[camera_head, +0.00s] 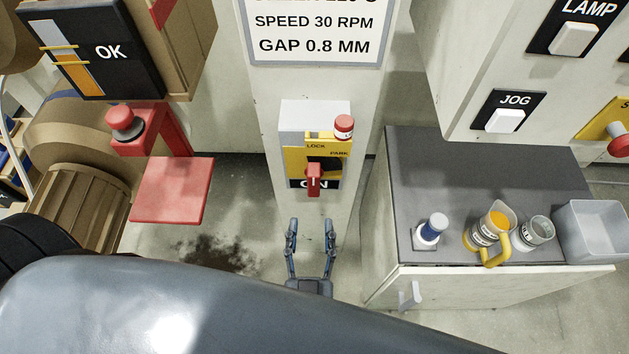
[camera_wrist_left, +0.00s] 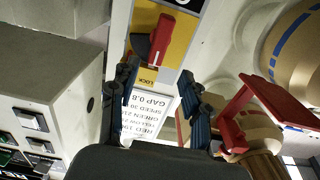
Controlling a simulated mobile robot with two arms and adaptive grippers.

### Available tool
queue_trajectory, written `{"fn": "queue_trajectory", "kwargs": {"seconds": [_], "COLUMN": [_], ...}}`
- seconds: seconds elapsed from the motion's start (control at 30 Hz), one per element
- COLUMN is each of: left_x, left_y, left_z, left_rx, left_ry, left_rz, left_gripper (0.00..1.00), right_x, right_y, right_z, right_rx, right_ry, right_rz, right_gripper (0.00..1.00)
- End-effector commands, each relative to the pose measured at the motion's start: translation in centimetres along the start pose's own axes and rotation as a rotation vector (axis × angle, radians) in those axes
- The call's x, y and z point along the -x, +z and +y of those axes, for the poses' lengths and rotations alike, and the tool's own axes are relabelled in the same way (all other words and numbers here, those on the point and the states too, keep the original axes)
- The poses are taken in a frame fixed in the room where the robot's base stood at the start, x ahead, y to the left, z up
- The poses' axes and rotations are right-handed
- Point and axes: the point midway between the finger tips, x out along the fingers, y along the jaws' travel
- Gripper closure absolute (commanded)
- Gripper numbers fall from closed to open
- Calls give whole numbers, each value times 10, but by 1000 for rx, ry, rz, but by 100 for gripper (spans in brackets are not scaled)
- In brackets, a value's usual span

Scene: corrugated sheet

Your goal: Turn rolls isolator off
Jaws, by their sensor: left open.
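The isolator is a grey box with a yellow plate (camera_head: 295,160) on a pale column. Its red handle (camera_head: 313,181) hangs downward over the black ON label. LOCK and PARK are marked higher on the plate. My left gripper (camera_head: 311,236) is open and empty, below the handle in the head view. In the left wrist view, the handle (camera_wrist_left: 160,42) and yellow plate (camera_wrist_left: 182,40) appear beyond the open fingers (camera_wrist_left: 158,74). The fingers do not visibly touch the handle. My right gripper is not in view.
A red plate (camera_head: 172,190) and a red mushroom button (camera_head: 122,122) stand at left. At right, a grey-topped cabinet (camera_head: 440,175) carries a blue-and-white bottle (camera_head: 432,230), a yellow-handled jug (camera_head: 490,228), a cup (camera_head: 535,233) and a grey bin (camera_head: 592,230). A JOG switch (camera_head: 505,120) is above.

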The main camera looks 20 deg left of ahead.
Motion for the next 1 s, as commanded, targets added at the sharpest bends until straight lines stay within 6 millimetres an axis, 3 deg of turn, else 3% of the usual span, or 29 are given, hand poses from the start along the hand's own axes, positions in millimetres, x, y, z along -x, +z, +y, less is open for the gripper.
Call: {"fn": "queue_trajectory", "kwargs": {"seconds": [0.2,0.43,0.6,0.9,1.0], "left_x": [-50,-86,-98,-99,-99], "left_y": [-3,-1,0,0,0], "left_z": [0,0,0,0,0], "left_rx": [0,-1,-2,-1,-1], "left_ry": [0,1,1,1,1], "left_rz": [7,5,2,1,1], "left_gripper": [53,53,53,53,73], "right_x": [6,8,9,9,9], "right_y": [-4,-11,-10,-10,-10], "right_z": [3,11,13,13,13], "right_rx": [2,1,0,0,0], "right_ry": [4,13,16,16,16], "right_rz": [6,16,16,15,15], "right_gripper": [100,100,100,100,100]}}
